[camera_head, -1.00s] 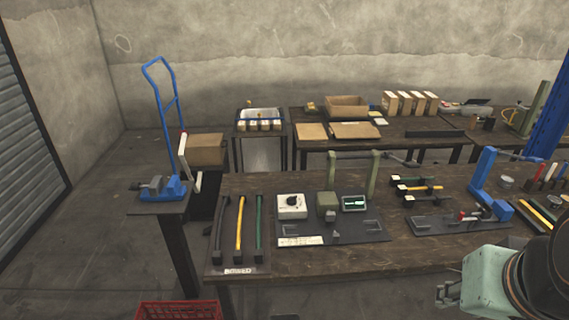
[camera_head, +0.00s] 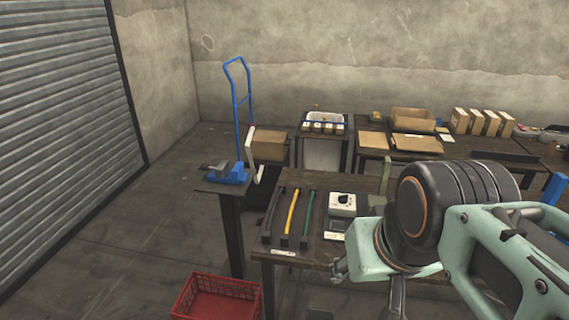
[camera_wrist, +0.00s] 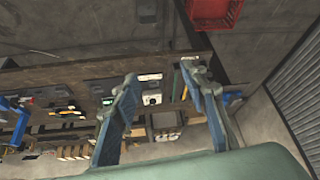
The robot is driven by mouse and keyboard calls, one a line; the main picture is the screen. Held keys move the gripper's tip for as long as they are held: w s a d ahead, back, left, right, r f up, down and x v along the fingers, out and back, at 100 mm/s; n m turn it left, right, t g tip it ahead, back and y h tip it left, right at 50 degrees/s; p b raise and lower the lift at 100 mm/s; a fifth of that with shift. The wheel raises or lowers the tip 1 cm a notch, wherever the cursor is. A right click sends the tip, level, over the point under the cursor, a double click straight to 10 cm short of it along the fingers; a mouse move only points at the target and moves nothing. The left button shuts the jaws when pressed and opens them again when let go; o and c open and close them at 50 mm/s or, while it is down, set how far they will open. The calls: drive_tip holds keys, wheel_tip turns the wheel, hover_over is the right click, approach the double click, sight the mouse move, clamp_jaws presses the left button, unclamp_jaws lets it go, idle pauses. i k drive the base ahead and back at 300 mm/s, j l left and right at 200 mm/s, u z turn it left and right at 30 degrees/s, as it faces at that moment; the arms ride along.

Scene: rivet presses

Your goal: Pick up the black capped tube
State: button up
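Three long tubes with black end caps lie side by side on a dark labelled board (camera_head: 283,252) at the left end of the workbench. The black capped tube (camera_head: 273,216) is leftmost, beside a yellow one (camera_head: 291,218) and a green one (camera_head: 308,218). My gripper (camera_head: 338,270) is in front of the bench edge, to the right of the tubes and apart from them. In the wrist view my gripper (camera_wrist: 160,72) is open, with nothing between its fingers. The green and yellow tubes show beside the right finger there; I cannot make out the black one.
A white dial box (camera_head: 342,204) stands right of the tubes on the bench. A small stand with a blue vise (camera_head: 228,174) is at the left. A red crate (camera_head: 217,298) sits on the floor in front. The floor at left is clear.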

sight(266, 236)
drive_tip(key=i+u, duration=0.1)
drive_tip(key=u, duration=0.15)
drive_tip(key=i+j+z, duration=0.35)
drive_tip(key=i+j, duration=0.3)
